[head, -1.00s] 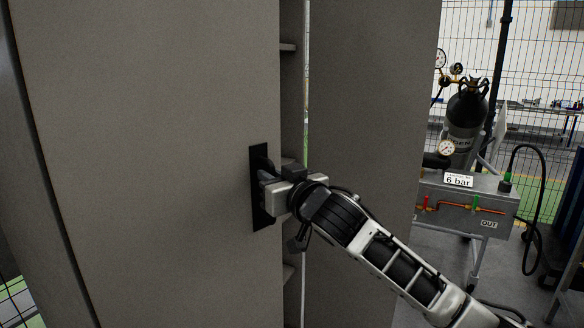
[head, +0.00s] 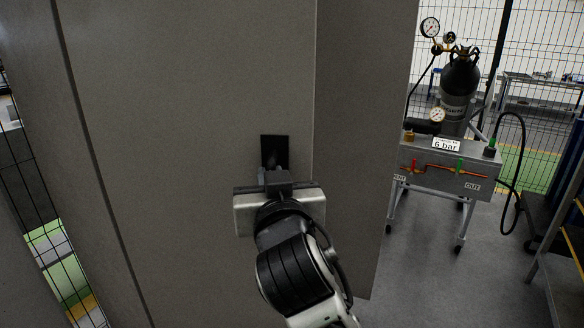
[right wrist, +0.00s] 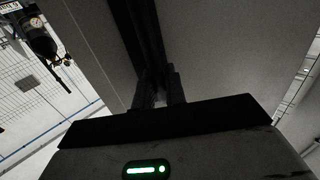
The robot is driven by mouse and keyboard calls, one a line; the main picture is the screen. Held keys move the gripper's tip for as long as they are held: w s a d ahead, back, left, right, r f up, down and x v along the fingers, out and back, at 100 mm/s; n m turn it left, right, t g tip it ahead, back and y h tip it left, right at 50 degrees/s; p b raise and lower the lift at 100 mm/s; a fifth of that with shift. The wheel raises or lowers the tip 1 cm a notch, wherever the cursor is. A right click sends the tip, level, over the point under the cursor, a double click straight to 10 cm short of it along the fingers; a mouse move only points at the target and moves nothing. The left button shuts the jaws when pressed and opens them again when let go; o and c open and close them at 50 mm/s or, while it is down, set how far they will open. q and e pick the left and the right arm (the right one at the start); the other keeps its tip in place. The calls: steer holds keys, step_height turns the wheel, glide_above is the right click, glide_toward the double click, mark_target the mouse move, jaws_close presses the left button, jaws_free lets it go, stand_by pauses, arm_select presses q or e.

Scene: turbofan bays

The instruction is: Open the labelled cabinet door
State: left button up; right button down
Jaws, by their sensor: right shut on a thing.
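The cabinet door (head: 190,110) is a large grey panel filling the left and middle of the head view. Its black handle plate (head: 274,144) is near the right edge; its lower part is hidden behind my gripper. My right gripper (head: 274,172) is shut on the door handle, reaching up from below. In the right wrist view, the fingers of my right gripper (right wrist: 157,92) meet the dark handle strip (right wrist: 136,35). No label shows on the door. No shelves or open gap show beside the door's right edge. My left gripper is not in view.
Another grey panel (head: 362,130) stands directly right of the door. Further right are a test box marked 6 bar (head: 450,178) on a wheeled stand, a dark gas cylinder (head: 459,85) and a wire fence (head: 545,80). Bare floor (head: 420,275) lies in front of the stand.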

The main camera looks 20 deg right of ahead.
steer(key=shift+s+a, duration=0.7)
steer(key=shift+s, duration=0.3)
steer(key=c, duration=1.6)
jaws_free()
steer(key=shift+o, duration=0.2)
